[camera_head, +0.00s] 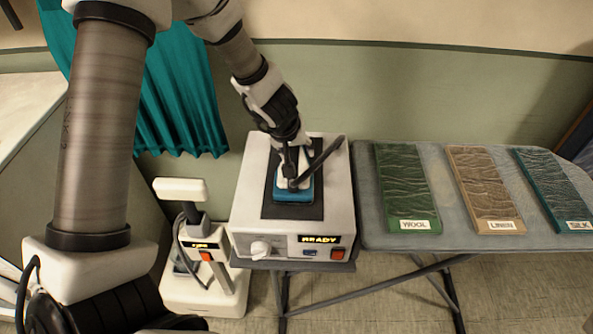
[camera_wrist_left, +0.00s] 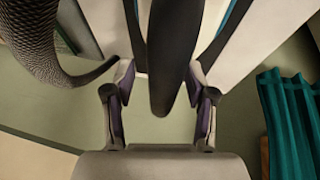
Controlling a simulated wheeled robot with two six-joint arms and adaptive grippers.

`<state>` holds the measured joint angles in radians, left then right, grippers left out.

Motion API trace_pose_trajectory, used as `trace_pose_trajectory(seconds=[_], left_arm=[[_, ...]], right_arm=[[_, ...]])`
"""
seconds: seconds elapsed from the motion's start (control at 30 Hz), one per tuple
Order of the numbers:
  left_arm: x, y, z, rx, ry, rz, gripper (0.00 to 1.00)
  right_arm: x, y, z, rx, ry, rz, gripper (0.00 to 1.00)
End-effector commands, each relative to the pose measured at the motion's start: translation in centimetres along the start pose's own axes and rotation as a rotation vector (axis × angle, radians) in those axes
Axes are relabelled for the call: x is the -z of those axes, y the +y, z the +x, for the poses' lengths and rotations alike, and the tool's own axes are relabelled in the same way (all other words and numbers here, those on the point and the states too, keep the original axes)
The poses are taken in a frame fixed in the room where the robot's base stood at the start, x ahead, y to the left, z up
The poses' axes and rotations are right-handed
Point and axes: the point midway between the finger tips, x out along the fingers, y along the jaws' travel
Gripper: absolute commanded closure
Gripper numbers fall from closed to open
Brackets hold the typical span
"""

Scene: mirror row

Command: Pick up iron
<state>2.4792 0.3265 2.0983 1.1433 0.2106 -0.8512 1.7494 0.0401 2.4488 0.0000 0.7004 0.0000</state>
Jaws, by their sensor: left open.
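The iron (camera_head: 301,195), with a blue lower part and white body, sits on the dark pad of the white station (camera_head: 243,205) labelled READY. A dark cord arches at its right side. My left gripper (camera_head: 292,158) is directly over the iron, pointing down and hiding much of its top. In the left wrist view my left gripper (camera_wrist_left: 160,80) is open, with its two fingers on either side of the iron's dark handle (camera_wrist_left: 172,60). Whether the fingers touch the handle, I cannot tell. The thick cord (camera_wrist_left: 38,45) curves at the left there. My right gripper is not in view.
An ironing board (camera_head: 365,225) at right bears wool (camera_head: 405,185), linen (camera_head: 483,185) and silk (camera_head: 555,185) cloth panels. A white steamer-like device (camera_head: 180,190) stands left of the station. A teal curtain (camera_head: 180,100) hangs behind, near my arm.

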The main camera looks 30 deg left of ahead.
Motion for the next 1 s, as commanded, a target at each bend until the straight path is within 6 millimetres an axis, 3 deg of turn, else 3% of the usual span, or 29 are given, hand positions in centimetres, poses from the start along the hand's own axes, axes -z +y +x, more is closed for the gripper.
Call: trace_pose_trajectory(seconds=[0.07,0.2,0.23,0.67,1.0], left_arm=[[0.1,0.0,-0.2,0.0,0.0,0.0,0.48],[0.1,0.0,-0.2,0.0,0.001,0.0,0.97],[0.0,0.0,-0.2,0.0,0.0,0.0,1.0],[0.1,0.1,-0.4,0.0,0.0,0.0,1.0],[1.2,0.6,-2.9,-0.001,0.002,-0.001,1.0]], right_arm=[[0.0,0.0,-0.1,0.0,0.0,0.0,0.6],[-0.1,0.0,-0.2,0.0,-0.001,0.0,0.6],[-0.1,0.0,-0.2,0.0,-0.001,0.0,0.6],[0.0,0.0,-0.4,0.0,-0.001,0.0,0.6],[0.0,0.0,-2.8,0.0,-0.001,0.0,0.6]])
